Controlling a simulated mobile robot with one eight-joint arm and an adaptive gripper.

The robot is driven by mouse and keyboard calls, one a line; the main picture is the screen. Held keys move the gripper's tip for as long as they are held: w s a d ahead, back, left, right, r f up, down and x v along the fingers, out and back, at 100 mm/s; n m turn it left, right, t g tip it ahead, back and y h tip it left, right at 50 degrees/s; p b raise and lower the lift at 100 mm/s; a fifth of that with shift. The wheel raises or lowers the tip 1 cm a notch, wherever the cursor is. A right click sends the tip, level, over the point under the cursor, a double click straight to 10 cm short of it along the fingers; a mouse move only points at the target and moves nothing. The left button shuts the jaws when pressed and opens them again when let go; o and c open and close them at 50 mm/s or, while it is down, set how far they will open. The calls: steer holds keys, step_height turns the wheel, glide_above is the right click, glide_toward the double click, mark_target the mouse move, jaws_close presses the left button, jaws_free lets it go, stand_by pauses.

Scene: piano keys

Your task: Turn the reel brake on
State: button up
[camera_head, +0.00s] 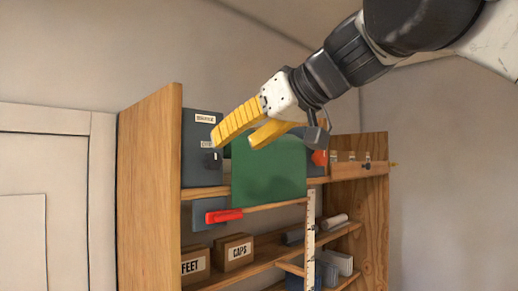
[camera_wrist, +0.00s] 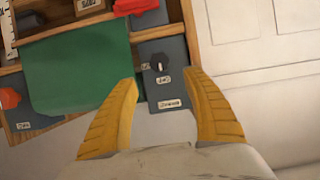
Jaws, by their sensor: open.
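A dark grey panel (camera_head: 200,172) stands at the left of the upper shelf, with a dark knob or toggle (camera_head: 213,158) and two white labels too small to read surely. In the wrist view the panel (camera_wrist: 178,88) appears upside down between my fingers, with its black knob (camera_wrist: 158,63). My gripper (camera_head: 232,138) has yellow fingers, is open and empty, and hangs in front of the shelf, near the panel's right side. It also shows in the wrist view (camera_wrist: 164,85). I cannot tell surely which control is the reel brake.
A green sheet (camera_head: 268,175) hangs right of the panel. A red handle (camera_head: 224,215) sits below on a grey plate. A red knob (camera_head: 319,158) is farther right. Boxes marked FEET (camera_head: 195,267) and CAPS (camera_head: 234,252) stand lower. The shelf's side wall (camera_head: 150,190) bounds the left.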

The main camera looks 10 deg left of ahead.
mark_target(215, 158)
steer(key=p+x, duration=0.1)
steer(key=x, duration=0.8)
steer(key=shift+w+a+f, duration=0.1)
steer(key=shift+a+f, duration=0.05)
steer(key=shift+a, duration=0.05)
steer(key=c, duration=1.2)
